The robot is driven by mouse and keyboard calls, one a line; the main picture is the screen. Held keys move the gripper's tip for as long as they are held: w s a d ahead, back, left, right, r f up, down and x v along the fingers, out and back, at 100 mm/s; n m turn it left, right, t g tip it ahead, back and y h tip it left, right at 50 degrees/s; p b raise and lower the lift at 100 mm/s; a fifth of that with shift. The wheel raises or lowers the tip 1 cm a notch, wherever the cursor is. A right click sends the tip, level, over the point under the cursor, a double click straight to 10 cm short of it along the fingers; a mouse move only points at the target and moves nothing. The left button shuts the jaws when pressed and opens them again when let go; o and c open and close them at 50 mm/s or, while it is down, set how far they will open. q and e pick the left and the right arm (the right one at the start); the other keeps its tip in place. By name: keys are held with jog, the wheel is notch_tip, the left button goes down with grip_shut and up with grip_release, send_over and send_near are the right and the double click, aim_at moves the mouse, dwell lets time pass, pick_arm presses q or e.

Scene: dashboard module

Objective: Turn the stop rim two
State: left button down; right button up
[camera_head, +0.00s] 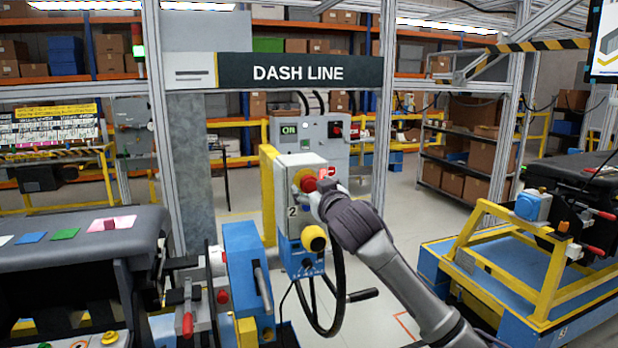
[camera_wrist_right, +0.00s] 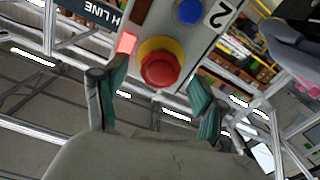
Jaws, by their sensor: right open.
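The red stop button (camera_head: 309,184) with its yellow rim (camera_head: 301,174) sits on a grey control box (camera_head: 287,170) marked 2. In the right wrist view the red button (camera_wrist_right: 160,70) and the yellow rim (camera_wrist_right: 152,46) lie ahead between my fingers. My right gripper (camera_head: 319,190) is close in front of the button and partly covers the box. In the wrist view the right gripper (camera_wrist_right: 153,97) is open, one finger on each side of the button; I cannot tell whether they touch the rim. My left gripper is not in view.
A lit red square (camera_wrist_right: 127,43) and a blue button (camera_wrist_right: 189,11) sit near the stop button. A blue-yellow cart (camera_head: 497,272) stands right; a dark dashboard (camera_head: 70,240) lies left.

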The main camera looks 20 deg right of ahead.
jog(key=shift+w+p, duration=0.3)
jog(key=shift+w, duration=1.05)
jog(key=c, duration=1.2)
jog(key=shift+o, duration=0.2)
jog(key=shift+m, duration=0.3)
jog(key=shift+a+m+b, duration=0.1)
jog(key=shift+m+b, duration=0.2)
jog(key=shift+m, duration=2.8)
